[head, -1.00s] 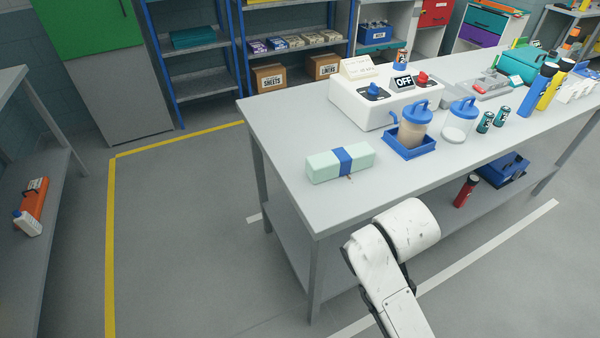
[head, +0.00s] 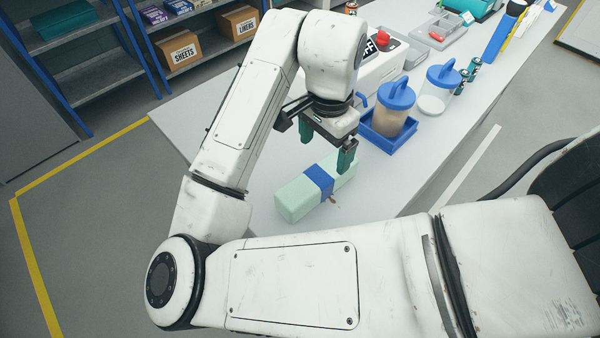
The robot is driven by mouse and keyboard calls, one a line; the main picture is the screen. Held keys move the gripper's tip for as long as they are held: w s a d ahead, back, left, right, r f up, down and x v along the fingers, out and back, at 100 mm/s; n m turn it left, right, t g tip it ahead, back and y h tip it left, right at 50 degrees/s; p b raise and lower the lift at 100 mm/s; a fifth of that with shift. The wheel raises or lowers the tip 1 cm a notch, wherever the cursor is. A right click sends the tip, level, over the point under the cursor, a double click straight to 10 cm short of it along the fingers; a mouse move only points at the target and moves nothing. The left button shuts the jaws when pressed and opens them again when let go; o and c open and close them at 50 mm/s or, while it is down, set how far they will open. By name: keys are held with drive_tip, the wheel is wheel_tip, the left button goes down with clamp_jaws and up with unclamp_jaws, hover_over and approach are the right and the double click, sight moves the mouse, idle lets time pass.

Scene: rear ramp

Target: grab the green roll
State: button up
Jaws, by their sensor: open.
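The green roll (head: 296,200) is a pale mint, boxy bundle with a blue band (head: 319,181) around its middle. It lies on the grey workbench near the front left corner. My gripper (head: 326,150) points down over the bench, just behind and above the roll's far right end. Its two dark green fingers are spread apart with nothing between them. The right finger overlaps the roll's far end in the picture; I cannot tell how high it is above it. My arm hides part of the bench's left side.
A blue tray (head: 390,141) with a blue-lidded jar (head: 393,105) stands right of my gripper. A second jar (head: 437,90) stands farther right. A white box with a red knob (head: 388,40) is behind. Bare workbench (head: 430,150) lies to the right of the roll.

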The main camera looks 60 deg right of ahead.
sight(319, 175)
drive_tip(key=f, duration=0.2)
drive_tip(key=a+f, duration=0.1)
drive_tip(key=f, duration=0.2)
drive_tip(key=shift+w, duration=0.2)
drive_tip(key=shift+s+a+f, duration=0.1)
drive_tip(key=shift+f, duration=2.85)
drive_tip(key=shift+c, duration=0.2)
drive_tip(key=c, duration=1.2)
